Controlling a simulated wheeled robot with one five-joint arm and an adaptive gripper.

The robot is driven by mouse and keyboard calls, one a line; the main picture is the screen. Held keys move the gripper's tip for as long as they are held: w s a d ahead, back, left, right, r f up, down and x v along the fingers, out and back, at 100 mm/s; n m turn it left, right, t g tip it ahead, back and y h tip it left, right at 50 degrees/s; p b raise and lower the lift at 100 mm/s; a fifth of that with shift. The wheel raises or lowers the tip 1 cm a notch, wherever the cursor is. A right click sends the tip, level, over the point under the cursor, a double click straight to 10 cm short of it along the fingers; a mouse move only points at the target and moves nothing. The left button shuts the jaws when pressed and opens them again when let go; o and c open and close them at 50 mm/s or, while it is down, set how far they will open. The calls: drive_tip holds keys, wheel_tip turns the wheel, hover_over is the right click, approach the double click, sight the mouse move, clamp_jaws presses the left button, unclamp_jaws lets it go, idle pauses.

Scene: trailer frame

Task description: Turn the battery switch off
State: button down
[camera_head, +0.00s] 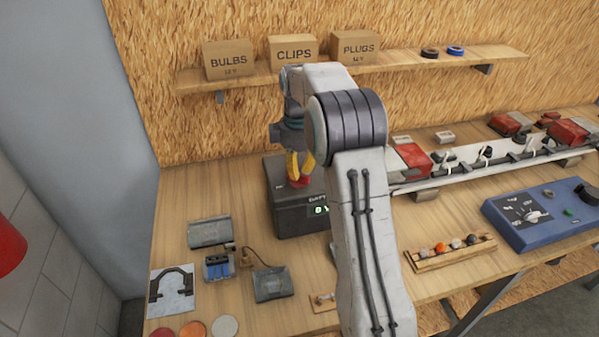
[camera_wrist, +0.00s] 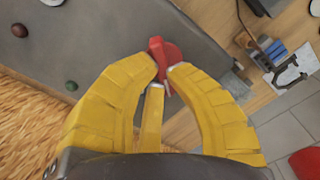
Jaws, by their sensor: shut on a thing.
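The battery box (camera_head: 299,221) is dark grey and stands on the bench left of my arm, with a small lit green display on its front. The red battery switch (camera_head: 298,183) is on its top, partly hidden by my gripper. My gripper (camera_head: 300,172) has yellow fingers and reaches down onto the switch. In the wrist view the red switch handle (camera_wrist: 157,46) sits between the tips of my gripper (camera_wrist: 166,72), which is shut on it. The box top (camera_wrist: 100,45) shows a dark red and a green round spot. The switch's exact angle is hard to tell.
Boxes marked BULBS (camera_head: 228,60), CLIPS (camera_head: 293,50) and PLUGS (camera_head: 360,47) stand on the wall shelf. A blue control unit (camera_head: 540,215) and a wooden strip of knobs (camera_head: 450,252) lie right of my arm.

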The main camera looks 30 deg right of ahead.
drive_tip(key=shift+s+a+f, duration=0.2)
drive_tip(key=shift+f, duration=0.1)
drive_tip(key=n+p, duration=0.1)
drive_tip(key=n, duration=0.2)
drive_tip(key=shift+n, duration=1.1)
drive_tip(key=shift+a+n+p, duration=0.2)
drive_tip(key=shift+n+p, duration=0.2)
drive_tip(key=shift+n, duration=1.1)
drive_tip(key=c, duration=1.2)
unclamp_jaws()
drive_tip(key=shift+w+r, duration=0.1)
